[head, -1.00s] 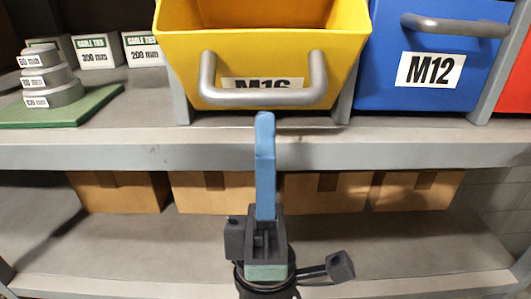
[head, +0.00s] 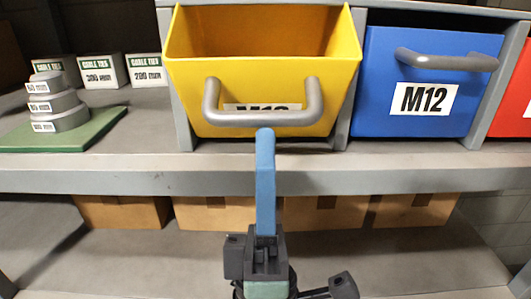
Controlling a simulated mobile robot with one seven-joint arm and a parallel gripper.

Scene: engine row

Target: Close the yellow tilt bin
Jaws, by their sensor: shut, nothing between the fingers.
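The yellow tilt bin (head: 195,92) sits in a grey frame on the upper shelf, tilted forward with its open top showing an empty-looking inside. A grey handle (head: 222,118) runs across its front and partly covers its M16 label. My gripper (head: 265,135) is shut and empty, with its blue fingers pointing up. In the picture its tip lies just below the middle of the handle. I cannot tell whether it touches the handle or the bin.
A blue bin (head: 378,70) labelled M12 stands closed to the right, with part of a red bin (head: 515,105) beyond it. Stacked grey discs (head: 62,115) rest on a green board (head: 95,130) at left. Cardboard boxes (head: 325,213) stand on the lower shelf.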

